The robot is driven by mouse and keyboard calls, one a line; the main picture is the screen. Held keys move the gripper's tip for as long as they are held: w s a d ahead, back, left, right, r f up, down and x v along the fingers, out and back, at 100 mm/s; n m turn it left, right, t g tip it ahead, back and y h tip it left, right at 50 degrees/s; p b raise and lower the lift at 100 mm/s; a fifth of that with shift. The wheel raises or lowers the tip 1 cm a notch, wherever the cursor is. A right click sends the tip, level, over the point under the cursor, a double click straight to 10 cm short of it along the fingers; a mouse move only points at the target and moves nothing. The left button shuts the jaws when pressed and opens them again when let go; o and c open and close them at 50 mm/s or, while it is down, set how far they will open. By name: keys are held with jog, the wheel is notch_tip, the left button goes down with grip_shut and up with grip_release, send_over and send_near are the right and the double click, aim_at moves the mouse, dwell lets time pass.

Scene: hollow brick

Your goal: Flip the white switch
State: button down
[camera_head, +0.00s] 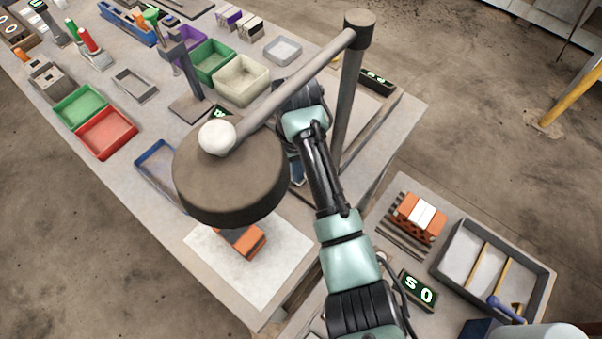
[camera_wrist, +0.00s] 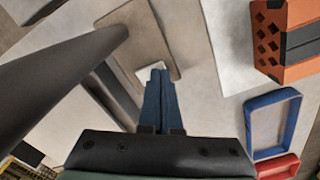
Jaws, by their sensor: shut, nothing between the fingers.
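In the wrist view, a small white piece that looks like the white switch (camera_wrist: 144,74) sits on a brown-grey plate (camera_wrist: 131,38). My gripper (camera_wrist: 159,76) has its two blue fingers shut together, with nothing between them. The fingertips overlap the white piece in this view; I cannot tell whether they touch it. In the head view, my gripper (camera_head: 297,172) shows only as a bit of blue beside the round lamp head, mostly hidden by my arm. The switch is hidden there.
A big round brown lamp head (camera_head: 229,180) with a white knob (camera_head: 217,137) hangs from a bar and post (camera_head: 350,90) close to my arm. An orange brick (camera_head: 243,240) lies on a pale sheet below. Colored bins (camera_head: 107,132) fill the table's left. A side table holds a tray (camera_head: 520,301).

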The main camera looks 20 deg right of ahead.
jog(key=shift+s+f, duration=0.1)
jog(key=shift+f, duration=0.3)
notch_tip(320, 180, up, 7)
jog(key=p, duration=0.7)
jog(key=shift+p, duration=0.3)
dwell(0.5)
